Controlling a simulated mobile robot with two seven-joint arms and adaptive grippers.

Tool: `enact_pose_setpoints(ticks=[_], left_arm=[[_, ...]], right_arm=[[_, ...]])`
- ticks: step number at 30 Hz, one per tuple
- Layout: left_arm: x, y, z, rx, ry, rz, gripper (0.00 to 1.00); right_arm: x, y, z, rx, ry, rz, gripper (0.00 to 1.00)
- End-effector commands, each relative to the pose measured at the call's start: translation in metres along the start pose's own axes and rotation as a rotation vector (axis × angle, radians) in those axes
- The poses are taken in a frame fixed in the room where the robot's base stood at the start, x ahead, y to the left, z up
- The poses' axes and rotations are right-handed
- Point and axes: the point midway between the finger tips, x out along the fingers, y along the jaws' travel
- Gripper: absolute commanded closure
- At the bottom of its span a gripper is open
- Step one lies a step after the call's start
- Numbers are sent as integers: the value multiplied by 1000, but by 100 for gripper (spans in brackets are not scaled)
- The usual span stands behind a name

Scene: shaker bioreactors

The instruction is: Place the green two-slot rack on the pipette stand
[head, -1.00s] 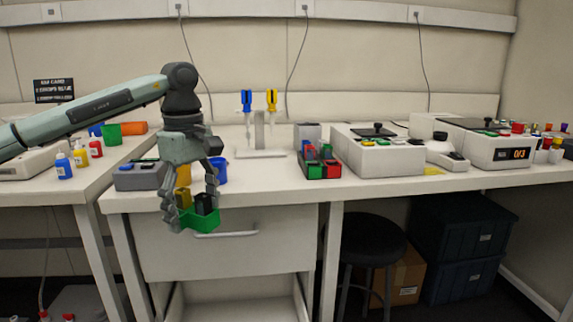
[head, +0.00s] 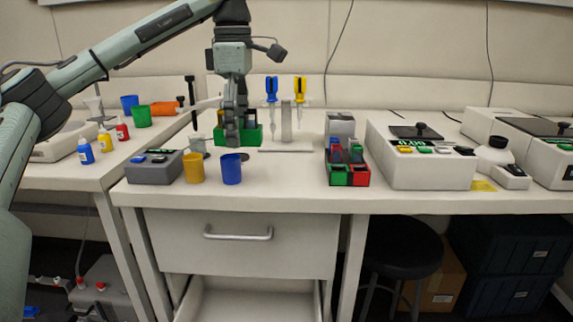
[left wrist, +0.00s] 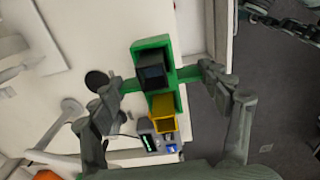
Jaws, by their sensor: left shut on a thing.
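The green two-slot rack (head: 252,134) is held upright between the fingers of my left gripper (head: 232,132), toward the back of the bench. In the left wrist view the rack (left wrist: 150,46) sits between both fingers of the gripper (left wrist: 165,82); one slot holds a black block (left wrist: 152,72) and the other a yellow one (left wrist: 162,112). The pipette stand (head: 286,122) is just right of the rack, a light post on a flat base with a blue pipette (head: 271,90) and a yellow pipette (head: 299,90). I cannot tell whether the rack touches anything below. My right gripper is out of view.
A yellow cup (head: 194,168) and a blue cup (head: 231,169) stand in front of the rack. A grey device (head: 154,167) is left of them. A red and green rack (head: 348,174) stands right of the stand. The bench front between blue cup and that rack is clear.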

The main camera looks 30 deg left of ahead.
Motion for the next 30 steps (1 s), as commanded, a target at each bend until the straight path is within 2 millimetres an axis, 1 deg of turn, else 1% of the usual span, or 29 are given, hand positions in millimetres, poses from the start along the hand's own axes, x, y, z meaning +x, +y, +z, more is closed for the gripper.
enact_pose_setpoints(ticks=[1, 2, 6, 9, 12, 17, 21, 24, 27, 30], left_arm=[[8, 4, 11, 5, 3, -6, 52], [12, 6, 16, 4, 2, -6, 52], [32, 19, 44, 5, 0, -9, 52], [42, 28, 62, 4, 0, -6, 52], [50, 35, 74, 4, -1, -3, 52], [56, 39, 81, 2, 0, -2, 52], [75, 38, 80, 2, 1, -5, 52], [87, 38, 80, 3, 0, -4, 52], [93, 38, 80, 2, -1, -2, 52], [94, 39, 80, 1, -1, 1, 52]], right_arm=[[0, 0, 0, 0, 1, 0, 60], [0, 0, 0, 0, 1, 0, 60], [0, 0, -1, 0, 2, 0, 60], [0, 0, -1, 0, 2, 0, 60], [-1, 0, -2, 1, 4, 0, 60], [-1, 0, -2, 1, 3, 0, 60], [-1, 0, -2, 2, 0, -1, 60], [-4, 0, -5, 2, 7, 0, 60], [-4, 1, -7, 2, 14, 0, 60], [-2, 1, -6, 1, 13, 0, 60]])
